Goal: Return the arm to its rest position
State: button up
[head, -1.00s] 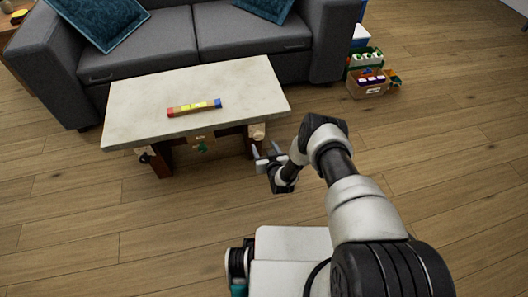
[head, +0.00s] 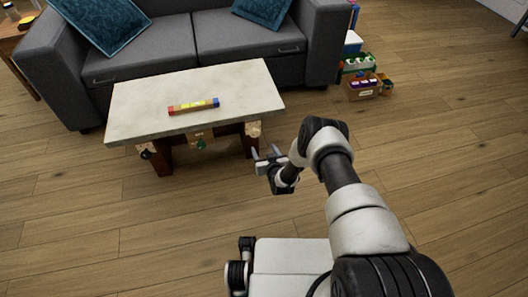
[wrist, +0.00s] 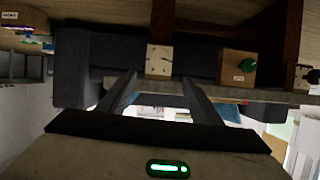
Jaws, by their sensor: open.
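My arm is folded in front of my body in the head view. My gripper (head: 268,156) is off the near right corner of the pale coffee table, above the floor. Its two fingers are apart with nothing between them. The gripper also shows in the wrist view (wrist: 158,92), with the fingers reaching forward towards the table's underside and legs. That view appears upside down.
The coffee table (head: 235,85) bears a bar (head: 193,106) with red, yellow and blue parts. A grey sofa (head: 165,60) stands behind it. Crates (head: 362,88) with items sit on the floor at the back right. The floor (head: 440,150) to the right is clear.

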dwell(0.4)
jog(key=w+d+r+g+h, duration=0.15)
jog(key=w+r, duration=0.25)
jog(key=r, duration=1)
jog(key=w+d+r+g+y, duration=0.15)
jog(key=w+r, duration=0.25)
jog(key=r, duration=0.9)
jog(key=s+d+r+h, duration=0.1)
jog(key=s+d+r, duration=0.25)
jog(key=r, duration=0.55)
jog(key=s+d+r+h, duration=0.2)
jog(key=s+r, duration=0.2)
jog(key=r, duration=0.5)
jog(key=s+d+r+g, duration=0.2)
jog(key=s+d+r, duration=0.2)
jog(key=s+r, duration=0.7)
jog(key=s+d+r+m+g+h, duration=0.1)
jog(key=s+d, duration=0.1)
jog(key=s, duration=1.2)
jog(key=s+d+r+m+g, duration=0.1)
jog(key=s+m, duration=0.1)
jog(key=s, duration=1.2)
notch_tip(320, 180, up, 28)
jog(key=p, duration=2.8)
jog(key=shift+s+d, duration=0.15)
jog(key=shift+s, duration=0.15)
